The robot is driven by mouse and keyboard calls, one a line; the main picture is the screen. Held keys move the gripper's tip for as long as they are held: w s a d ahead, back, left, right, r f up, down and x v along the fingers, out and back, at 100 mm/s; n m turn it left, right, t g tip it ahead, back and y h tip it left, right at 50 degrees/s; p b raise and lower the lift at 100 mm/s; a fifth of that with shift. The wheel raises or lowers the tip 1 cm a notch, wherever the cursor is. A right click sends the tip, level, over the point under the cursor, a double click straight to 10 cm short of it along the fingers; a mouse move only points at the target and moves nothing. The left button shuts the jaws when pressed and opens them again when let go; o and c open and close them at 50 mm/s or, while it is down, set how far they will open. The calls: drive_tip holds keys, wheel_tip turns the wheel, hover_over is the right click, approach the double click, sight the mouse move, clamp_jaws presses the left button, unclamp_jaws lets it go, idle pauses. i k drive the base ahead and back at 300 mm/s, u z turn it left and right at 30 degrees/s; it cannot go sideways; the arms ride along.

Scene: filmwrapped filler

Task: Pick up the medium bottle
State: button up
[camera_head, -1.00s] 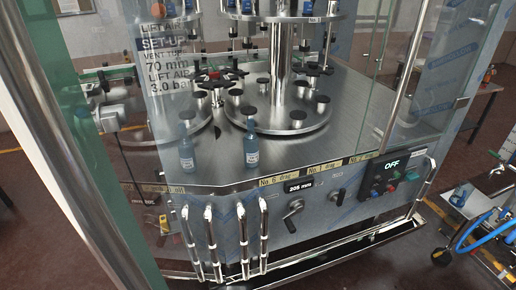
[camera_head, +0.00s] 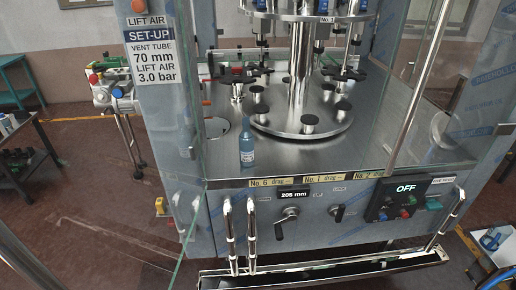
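A blue bottle (camera_head: 247,149) with a pale label stands upright on the steel deck of the filler machine (camera_head: 375,150), near its front edge and just left of the round star-wheel plate (camera_head: 300,118). Nothing touches it. No other bottle of clear size stands beside it, so I cannot tell whether it is the medium one. My gripper is not in view.
Glass panels (camera_head: 437,120) enclose parts of the machine. Chrome handles (camera_head: 240,235) and a drip tray (camera_head: 325,268) stick out at the front. A control panel (camera_head: 408,197) reads OFF. Dark tables stand at left (camera_head: 30,150) and lower right. Brown floor is free at lower left.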

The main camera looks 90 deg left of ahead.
sight(246, 140)
drive_tip(key=z, duration=0.05)
drive_tip(key=i, duration=0.65)
drive_tip(key=z, duration=0.05)
drive_tip(key=k, duration=0.1)
drive_tip(key=u, duration=2.85)
drive_tip(key=i, duration=0.75)
drive_tip(key=z, duration=0.05)
